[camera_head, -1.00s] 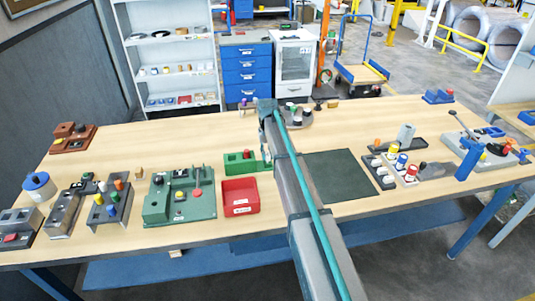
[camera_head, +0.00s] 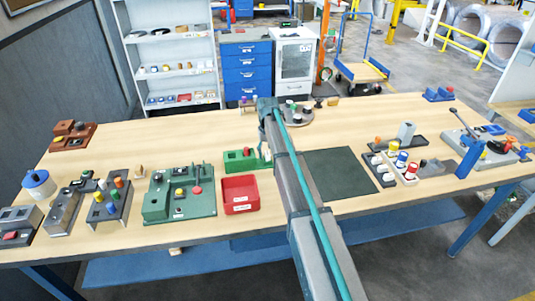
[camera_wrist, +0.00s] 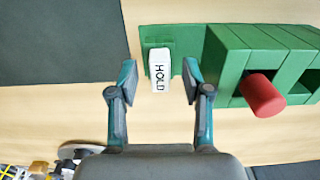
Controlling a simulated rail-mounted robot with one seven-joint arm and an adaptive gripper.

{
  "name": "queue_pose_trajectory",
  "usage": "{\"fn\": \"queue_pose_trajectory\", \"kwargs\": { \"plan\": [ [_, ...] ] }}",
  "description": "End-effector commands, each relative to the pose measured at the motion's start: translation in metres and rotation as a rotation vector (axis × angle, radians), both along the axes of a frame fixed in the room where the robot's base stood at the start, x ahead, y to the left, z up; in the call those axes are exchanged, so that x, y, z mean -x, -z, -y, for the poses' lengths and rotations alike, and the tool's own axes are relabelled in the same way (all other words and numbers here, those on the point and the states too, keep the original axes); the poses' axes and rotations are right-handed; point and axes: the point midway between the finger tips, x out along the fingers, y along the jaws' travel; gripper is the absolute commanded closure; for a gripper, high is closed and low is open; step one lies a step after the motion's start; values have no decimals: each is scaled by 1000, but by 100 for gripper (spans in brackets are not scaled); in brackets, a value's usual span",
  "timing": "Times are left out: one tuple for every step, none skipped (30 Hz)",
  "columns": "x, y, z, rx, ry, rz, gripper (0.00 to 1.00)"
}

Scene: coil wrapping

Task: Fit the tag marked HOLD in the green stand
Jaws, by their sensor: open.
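The white tag marked HOLD (camera_wrist: 159,72) is in the wrist view, between my fingertips, with gaps on both sides. It stands at the small plate end of the green stand (camera_wrist: 226,62); I cannot tell whether it is fully seated. A red peg (camera_wrist: 262,95) sticks out of the stand's block part. My gripper (camera_wrist: 158,78) is open around the tag, its fingers apart and not touching it. In the head view the green stand (camera_head: 238,161) lies left of my arm, which hides its right end and most of the gripper.
A red tray (camera_head: 239,207) lies in front of the stand, with a green fixture (camera_head: 158,204) to its left. A dark mat (camera_head: 340,175) is right of my arm. A round grey holder (camera_head: 299,119) stands behind it. Bare table lies behind the stand.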

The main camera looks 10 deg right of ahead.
Motion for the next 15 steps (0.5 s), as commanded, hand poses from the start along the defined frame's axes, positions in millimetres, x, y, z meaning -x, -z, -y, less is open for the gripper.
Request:
{"fn": "queue_pose_trajectory", "kwargs": {
  "plan": [
    [0,-5,0,0,0,1,51],
    [0,-8,0,0,0,1,51],
    [-1,-13,0,0,0,1,51],
    [-1,-17,0,0,0,1,51],
    [-1,-21,0,0,0,2,51],
    [-1,-28,0,0,0,3,51],
    [-1,-34,0,0,0,3,51],
    [-1,-40,0,0,0,2,51],
    [-1,-48,0,0,0,2,51],
    [-1,-54,0,0,0,3,51],
    [-1,-60,0,0,0,3,51],
    [-1,-68,0,0,0,2,51],
    [-1,-73,0,0,0,2,51],
    [-1,-79,0,0,0,3,51],
    [-1,-86,0,0,0,2,51]
  ]
}}
